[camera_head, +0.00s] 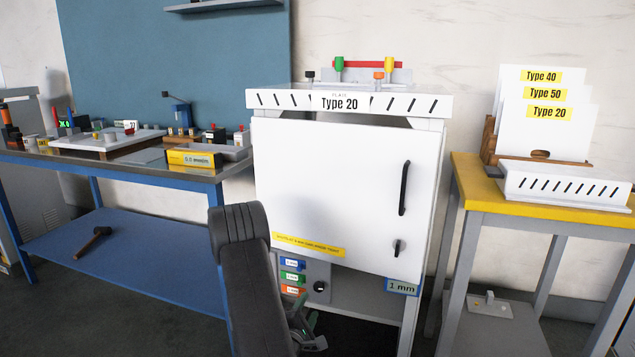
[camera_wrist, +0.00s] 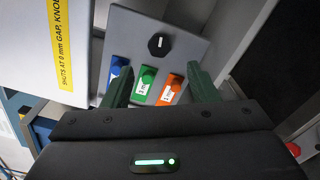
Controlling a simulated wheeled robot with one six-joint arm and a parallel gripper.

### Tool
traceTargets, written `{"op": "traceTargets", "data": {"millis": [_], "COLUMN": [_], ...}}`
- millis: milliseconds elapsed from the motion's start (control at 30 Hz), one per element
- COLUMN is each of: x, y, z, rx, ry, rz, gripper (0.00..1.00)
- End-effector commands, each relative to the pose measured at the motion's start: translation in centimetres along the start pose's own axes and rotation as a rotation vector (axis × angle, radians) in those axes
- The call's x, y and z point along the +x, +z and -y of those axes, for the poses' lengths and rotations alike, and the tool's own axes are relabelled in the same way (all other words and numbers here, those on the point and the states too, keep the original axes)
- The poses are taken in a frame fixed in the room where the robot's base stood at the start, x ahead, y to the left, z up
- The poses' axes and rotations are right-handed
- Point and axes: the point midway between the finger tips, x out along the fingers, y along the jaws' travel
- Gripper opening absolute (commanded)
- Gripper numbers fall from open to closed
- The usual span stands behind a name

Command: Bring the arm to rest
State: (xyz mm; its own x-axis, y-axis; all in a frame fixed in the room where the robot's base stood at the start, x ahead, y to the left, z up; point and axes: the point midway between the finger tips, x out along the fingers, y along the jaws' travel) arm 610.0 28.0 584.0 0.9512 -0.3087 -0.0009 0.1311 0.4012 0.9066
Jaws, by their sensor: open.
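My gripper (camera_wrist: 161,82) is open, with its two green fingers apart and nothing between them. In the wrist view it faces a grey panel (camera_wrist: 186,50) with a black knob (camera_wrist: 158,44) and blue, green and orange tabs (camera_wrist: 146,80). How far the fingertips are from the tabs is hard to tell. In the head view my dark arm (camera_head: 255,290) rises in front of the white cabinet (camera_head: 340,190), and my gripper (camera_head: 306,335) shows low, beside the panel (camera_head: 318,270), partly hidden by the arm.
The cabinet door is shut, with a black handle (camera_head: 404,188) and a "Type 20" plate (camera_head: 340,104) above. A blue workbench (camera_head: 120,175) with several tools stands left. A yellow-topped table (camera_head: 480,185) with plates and a white slotted tray (camera_head: 560,186) stands right.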

Motion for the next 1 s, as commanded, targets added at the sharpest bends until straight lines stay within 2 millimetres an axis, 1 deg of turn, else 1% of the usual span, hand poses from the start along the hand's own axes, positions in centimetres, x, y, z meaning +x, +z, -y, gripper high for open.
{"op": "traceTargets", "data": {"millis": [33,400,1000], "x": [1.1,8.6,8.5], "y": [0.1,0.1,0.0], "z": [0.1,0.1,0.1], "rx": [0.002,0.002,0.499], "ry": [0.000,0.002,0.002], "rz": [0.005,0.004,0.001], "gripper": [0.53,0.53,0.53]}}
